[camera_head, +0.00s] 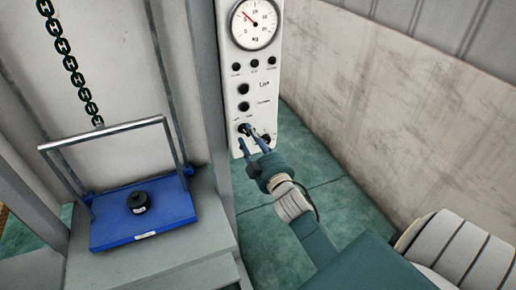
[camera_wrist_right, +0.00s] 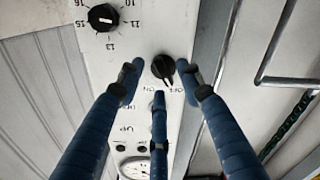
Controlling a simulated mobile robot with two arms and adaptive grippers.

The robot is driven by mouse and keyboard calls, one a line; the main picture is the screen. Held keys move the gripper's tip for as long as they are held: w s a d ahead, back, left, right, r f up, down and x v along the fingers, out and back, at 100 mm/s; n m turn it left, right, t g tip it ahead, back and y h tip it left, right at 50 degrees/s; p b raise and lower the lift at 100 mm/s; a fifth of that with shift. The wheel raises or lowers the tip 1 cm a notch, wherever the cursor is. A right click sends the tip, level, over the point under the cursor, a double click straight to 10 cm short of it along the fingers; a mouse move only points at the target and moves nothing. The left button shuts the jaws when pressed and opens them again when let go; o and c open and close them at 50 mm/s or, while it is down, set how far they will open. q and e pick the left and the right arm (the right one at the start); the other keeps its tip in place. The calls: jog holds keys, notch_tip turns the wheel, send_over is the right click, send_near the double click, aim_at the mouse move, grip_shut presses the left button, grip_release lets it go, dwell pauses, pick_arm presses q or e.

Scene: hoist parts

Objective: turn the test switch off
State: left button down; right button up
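The test switch is a black knob (camera_wrist_right: 163,67) on a white control panel (camera_wrist_right: 115,55), which appears upside down in the right wrist view. ON and OFF labels sit beside it; its pointer seems to lean toward OFF. In the head view the knob (camera_head: 243,129) is partly hidden by my fingers. My right gripper (camera_head: 252,133) is at the panel's lower end. In the right wrist view my right gripper (camera_wrist_right: 160,80) is open, with blue fingers spread on both sides of the knob and a third below it. I cannot tell whether they touch it. My left gripper is not in view.
A numbered black dial (camera_wrist_right: 103,17) is close beside the switch. Above the switch are black buttons (camera_head: 243,89) and a round gauge (camera_head: 254,24). A grey post (camera_head: 211,110) and a blue platform (camera_head: 110,230) with a black weight (camera_head: 138,203) stand left. A chain (camera_head: 70,62) hangs behind.

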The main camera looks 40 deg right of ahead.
jog(key=v, duration=1.1)
jog(key=shift+a, duration=0.1)
jog(key=s+a+f+g+y+b, duration=0.1)
jog(key=s+a+f+g, duration=0.2)
jog(key=f, duration=1)
jog(key=s+a+f+g+y+b, duration=0.1)
jog(key=s+a+f+g, duration=0.15)
jog(key=f, duration=1.15)
jog(key=s+a+f+g+y, duration=0.1)
jog(key=s+a+f+g, duration=0.15)
jog(key=f, duration=1.05)
jog(key=s+a+f+g+y+b, duration=0.1)
jog(key=s+a+f+g, duration=0.3)
jog(key=s+f, duration=1)
jog(key=s+f+g, duration=0.2)
jog(key=s+f, duration=0.3)
jog(key=s, duration=0.4)
jog(key=s+f+m+g+b, duration=0.1)
jog(key=s+f+g, duration=0.1)
jog(key=s+f, duration=0.3)
jog(key=s, duration=0.4)
jog(key=shift+f+g, duration=0.25)
jog(key=shift+g, duration=0.05)
